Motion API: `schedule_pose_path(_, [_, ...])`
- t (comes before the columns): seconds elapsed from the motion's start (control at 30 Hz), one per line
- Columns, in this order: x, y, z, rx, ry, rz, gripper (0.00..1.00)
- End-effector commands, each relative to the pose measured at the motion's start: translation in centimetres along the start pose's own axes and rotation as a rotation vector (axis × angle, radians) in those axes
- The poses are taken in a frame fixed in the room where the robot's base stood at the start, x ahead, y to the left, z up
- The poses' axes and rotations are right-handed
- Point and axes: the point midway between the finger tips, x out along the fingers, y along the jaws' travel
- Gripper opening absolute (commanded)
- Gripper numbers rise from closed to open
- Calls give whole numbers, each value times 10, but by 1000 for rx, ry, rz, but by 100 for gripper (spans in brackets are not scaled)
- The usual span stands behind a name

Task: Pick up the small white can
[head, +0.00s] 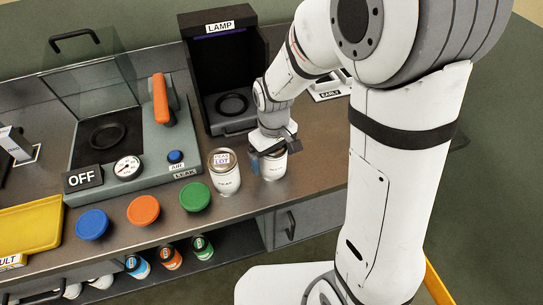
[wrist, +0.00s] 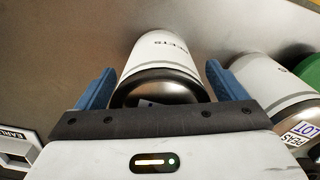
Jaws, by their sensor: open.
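Two white cans of similar size stand side by side on the metal counter. One white can (head: 274,169) is directly under my gripper (head: 268,148), its top partly hidden by it. In the wrist view this can (wrist: 158,52) lies between the two blue fingers of my gripper (wrist: 161,84), with a gap visible on each side. Its printed side text ends in "EETS". The fingers are open. The other white can (head: 224,179), with a "PEAS LOT" label on its lid, stands just to the left; it is at the right in the wrist view (wrist: 268,82).
Blue (head: 92,224), orange (head: 143,209) and green (head: 195,196) lids line the counter's front edge. The black lamp box (head: 222,75) stands behind the cans. The leak tester (head: 150,165) is at left, a yellow tray (head: 30,224) at far left.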

Motion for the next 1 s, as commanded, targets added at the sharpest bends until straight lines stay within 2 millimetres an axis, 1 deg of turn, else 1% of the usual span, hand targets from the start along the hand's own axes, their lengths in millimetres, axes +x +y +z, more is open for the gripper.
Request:
schedule_pose_path(0.23, [1,0,0,-1,1,0,90])
schedule_pose_path(0.9, [1,-1,-1,-2,1,0,36])
schedule_pose_path(0.97, [1,-1,-1,-3,1,0,31])
schedule_pose_path(1.0, [0,-1,-1,-3,2,1,30])
